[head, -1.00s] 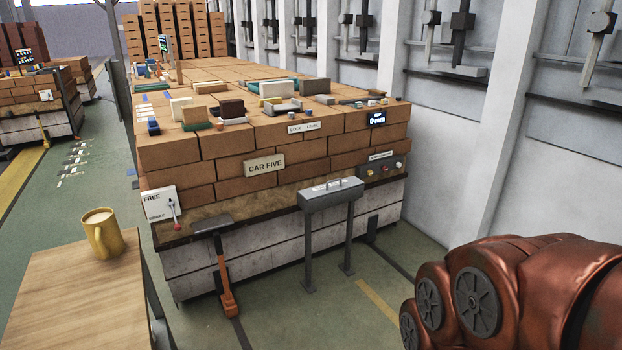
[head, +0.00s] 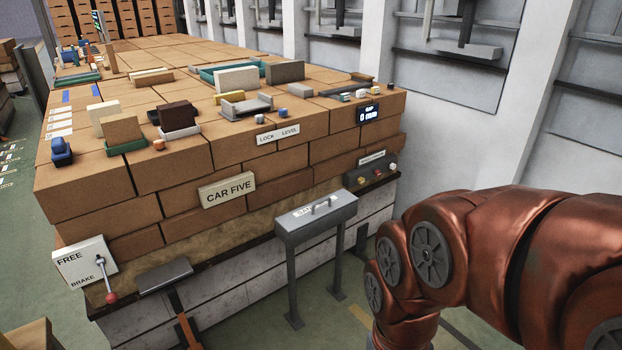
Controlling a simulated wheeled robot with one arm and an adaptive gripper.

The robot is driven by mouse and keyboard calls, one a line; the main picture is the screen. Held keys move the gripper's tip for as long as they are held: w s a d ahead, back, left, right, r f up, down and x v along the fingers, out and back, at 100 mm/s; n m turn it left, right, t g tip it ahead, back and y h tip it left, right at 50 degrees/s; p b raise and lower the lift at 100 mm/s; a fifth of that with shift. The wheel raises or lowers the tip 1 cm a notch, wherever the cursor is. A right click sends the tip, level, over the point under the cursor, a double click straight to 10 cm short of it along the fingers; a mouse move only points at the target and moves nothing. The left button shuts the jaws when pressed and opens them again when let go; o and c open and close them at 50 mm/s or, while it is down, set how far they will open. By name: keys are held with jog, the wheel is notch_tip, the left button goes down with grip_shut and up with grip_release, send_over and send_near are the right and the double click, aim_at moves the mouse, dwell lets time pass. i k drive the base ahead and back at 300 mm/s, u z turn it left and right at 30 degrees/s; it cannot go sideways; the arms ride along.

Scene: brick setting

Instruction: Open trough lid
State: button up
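The trough is a grey metal box on two legs (head: 290,245), standing in front of the brick-stacked car. Its lid (head: 318,212) lies flat and closed on top, with a bar handle (head: 324,205) and a small white label at its left. The inside of the trough is hidden by the lid. My copper-coloured arm fills the lower right of the head view, to the right of the trough and apart from it in the picture. My gripper is outside the view.
The brick car carries a CAR FIVE sign (head: 228,189), with small blocks and trays on top. A FREE/BRAKE panel with a lever (head: 107,280) and a grey pedal-like plate (head: 165,275) are left of the trough. Green floor shows around the trough's legs.

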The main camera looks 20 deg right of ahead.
aim_at(301, 216)
jog(key=i, duration=1.45)
jog(key=u, duration=0.8)
